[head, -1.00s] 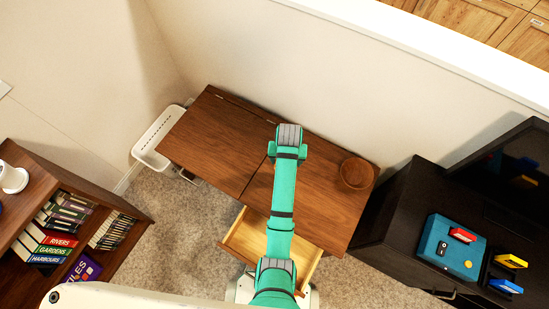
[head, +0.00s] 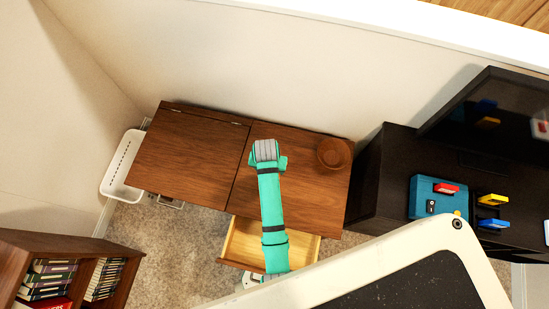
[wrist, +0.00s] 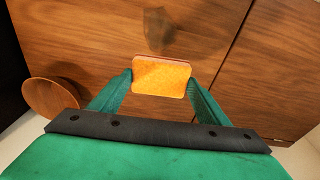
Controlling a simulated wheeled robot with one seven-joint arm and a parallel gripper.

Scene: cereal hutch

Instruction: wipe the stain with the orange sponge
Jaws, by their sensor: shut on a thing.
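The orange sponge (wrist: 161,76) is held flat between the two green fingers of my gripper (wrist: 160,78) in the wrist view. Wooden tabletop (wrist: 70,30) lies beneath it; I cannot tell whether the sponge touches the wood. A dark, soft-edged patch (wrist: 155,30) shows on the wood just beyond the sponge's far edge; I cannot tell whether it is the stain or a shadow. In the head view my arm covers the sponge and gripper above the right half of the wooden desk (head: 310,195).
A round wooden bowl (head: 334,153) sits at the desk's right, also at left in the wrist view (wrist: 50,97). A drawer (head: 240,245) stands open in front. A black cabinet (head: 385,170) is close on the right, a white basket (head: 122,165) on the left. The desk's left half is clear.

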